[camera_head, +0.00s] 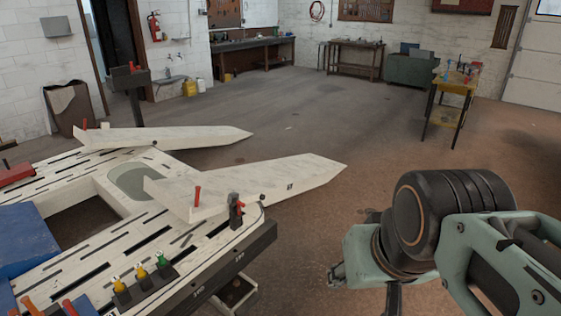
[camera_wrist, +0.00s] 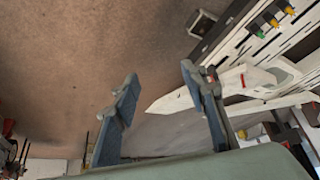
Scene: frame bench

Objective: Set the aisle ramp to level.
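Two pale pointed ramps join the slotted white bench (camera_head: 85,262). The nearer ramp (camera_head: 270,185) reaches out over the floor towards the middle of the head view; the farther ramp (camera_head: 175,137) lies behind it. Neither carries a readable name, and I cannot tell their exact slope. A red handle (camera_head: 197,196) stands at the nearer ramp's inner end, beside a dark upright fitting (camera_head: 236,210) at the bench corner. My gripper (camera_wrist: 160,80) is open and empty, its two fingers apart over the floor. In the head view it is right of the bench, partly hidden by my arm.
Green, yellow and orange knobs (camera_head: 140,277) line the bench's near edge. A blue pad (camera_head: 25,238) lies at its left. A yellow table (camera_head: 455,82) with small items stands at the back right. A dark pedestal (camera_head: 130,78) stands behind the farther ramp. The middle floor is clear.

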